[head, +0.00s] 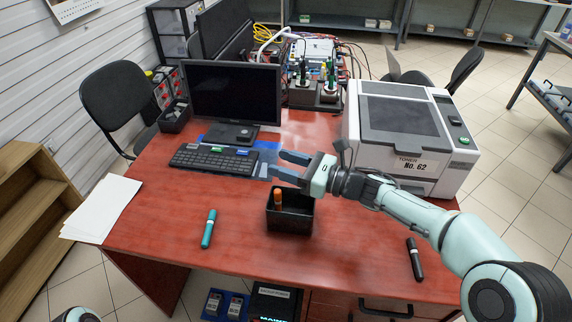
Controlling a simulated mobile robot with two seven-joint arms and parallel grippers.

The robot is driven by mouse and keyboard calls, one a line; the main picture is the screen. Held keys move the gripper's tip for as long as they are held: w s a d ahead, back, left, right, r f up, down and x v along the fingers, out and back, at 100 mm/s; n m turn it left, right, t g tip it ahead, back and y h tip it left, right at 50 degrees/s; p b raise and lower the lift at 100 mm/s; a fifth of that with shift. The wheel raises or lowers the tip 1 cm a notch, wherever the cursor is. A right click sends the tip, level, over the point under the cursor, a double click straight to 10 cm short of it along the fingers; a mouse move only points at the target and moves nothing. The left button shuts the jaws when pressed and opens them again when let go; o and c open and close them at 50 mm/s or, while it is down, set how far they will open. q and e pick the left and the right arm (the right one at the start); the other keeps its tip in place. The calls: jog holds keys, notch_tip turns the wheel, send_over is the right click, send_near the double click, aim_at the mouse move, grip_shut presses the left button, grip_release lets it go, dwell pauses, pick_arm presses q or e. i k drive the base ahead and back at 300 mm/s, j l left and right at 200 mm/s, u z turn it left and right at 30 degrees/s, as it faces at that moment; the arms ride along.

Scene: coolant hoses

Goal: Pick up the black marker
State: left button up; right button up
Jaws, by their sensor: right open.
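The black marker (415,259) lies on the red-brown desk (340,265) at the front right, near the front edge, with nothing touching it. My right gripper (277,162) is open and empty. It is over the middle of the desk, behind a small black box and well to the left of and behind the marker. Its fingers point left, away from the marker. My right forearm passes in front of the printer, behind and to the right of the marker. My left gripper is not in view; only a small pale part of my body shows at the bottom left.
A teal marker (208,229) lies at the front left. The small black box (290,213) holds an orange-topped item (278,197). A keyboard (214,160) and monitor (233,94) stand behind. A printer (408,125) fills the right back. The desk around the black marker is clear.

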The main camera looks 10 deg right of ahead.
aim_at(412, 245)
jog(key=k, duration=1)
